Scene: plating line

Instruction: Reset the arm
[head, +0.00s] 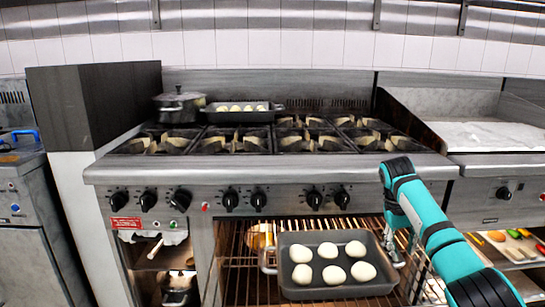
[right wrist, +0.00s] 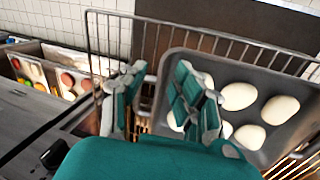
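A dark grey baking tray (head: 335,290) with several pale dough balls (head: 327,250) sits on the wire rack in the open oven, at the lower middle of the head view. My right gripper (head: 394,247) is low beside the tray's right edge. In the right wrist view my right gripper (right wrist: 160,100) has its two fingers apart, with the tray's (right wrist: 225,72) edge showing between or just beyond them. I cannot tell if a finger touches the tray. Nothing is seen held. My left arm and gripper are not in view.
The oven rack (head: 235,270) has bare room left of the tray. Above are the knob panel and stove burners (head: 240,140), with a second tray (head: 237,115) and a lidded pot (head: 180,105). Food containers (head: 515,245) lie at the right, and a wire frame (right wrist: 230,45) stands close by.

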